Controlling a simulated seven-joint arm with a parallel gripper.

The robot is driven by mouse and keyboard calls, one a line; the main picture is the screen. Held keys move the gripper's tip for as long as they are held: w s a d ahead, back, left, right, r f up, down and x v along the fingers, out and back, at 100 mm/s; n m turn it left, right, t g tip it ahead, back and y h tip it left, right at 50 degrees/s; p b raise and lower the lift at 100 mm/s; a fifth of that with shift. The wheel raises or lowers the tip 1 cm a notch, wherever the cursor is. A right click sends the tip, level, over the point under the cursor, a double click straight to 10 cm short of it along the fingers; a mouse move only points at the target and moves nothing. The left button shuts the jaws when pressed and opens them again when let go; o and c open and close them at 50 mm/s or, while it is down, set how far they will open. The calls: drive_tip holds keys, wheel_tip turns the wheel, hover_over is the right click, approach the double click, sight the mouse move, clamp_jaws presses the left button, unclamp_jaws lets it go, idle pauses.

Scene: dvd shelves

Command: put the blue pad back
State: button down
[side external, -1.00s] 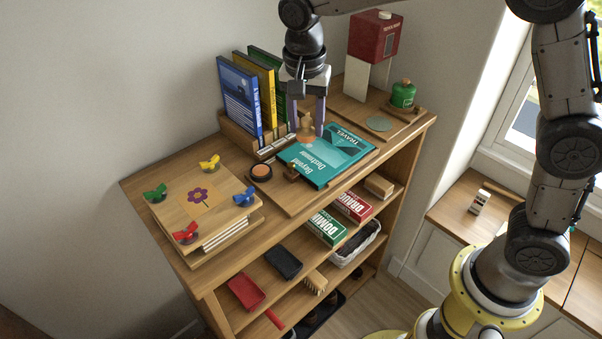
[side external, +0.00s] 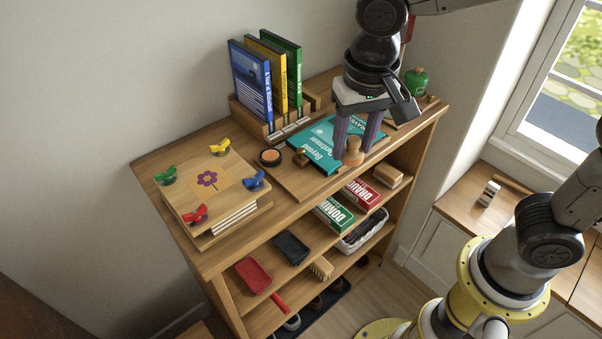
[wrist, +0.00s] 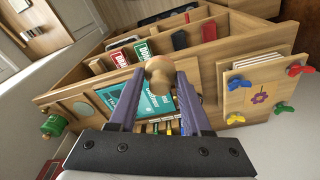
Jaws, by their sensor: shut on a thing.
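My gripper (side external: 355,146) is shut on a wooden stamp-like piece with a rounded knob (side external: 353,153), held at the front edge of the cabinet top. In the wrist view the knob (wrist: 159,74) sits between the two purple fingers. I cannot clearly pick out a blue pad. A round black tin with an orange pad (side external: 270,157) lies on a wooden board, beside a small wooden stamp (side external: 300,157). A pale round disc (wrist: 82,108) shows in the wrist view near the green bottle; my gripper hides that area in the side view.
A teal travel book (side external: 316,147) lies under and left of my gripper. Upright books (side external: 250,80) stand in a rack behind. A flower press (side external: 207,180) with coloured wing nuts is at left. A green bottle (side external: 416,80) stands at right. Shelves below hold boxes and brushes.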

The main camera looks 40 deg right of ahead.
drive_tip(key=w+a+f, duration=0.2)
drive_tip(key=w, duration=0.2)
hover_over(301, 184)
drive_tip(key=s, duration=0.1)
wheel_tip(301, 184, down, 5)
drive_tip(key=shift+r, duration=0.1)
drive_tip(key=shift+w+a+f, duration=0.1)
drive_tip(key=shift+w+f, duration=0.05)
drive_tip(key=shift+f, duration=0.15)
drive_tip(key=shift+w+f, duration=0.15)
drive_tip(key=shift+f, duration=1.55)
drive_tip(key=shift+f, duration=0.15)
drive_tip(key=shift+c, duration=1.8)
unclamp_jaws()
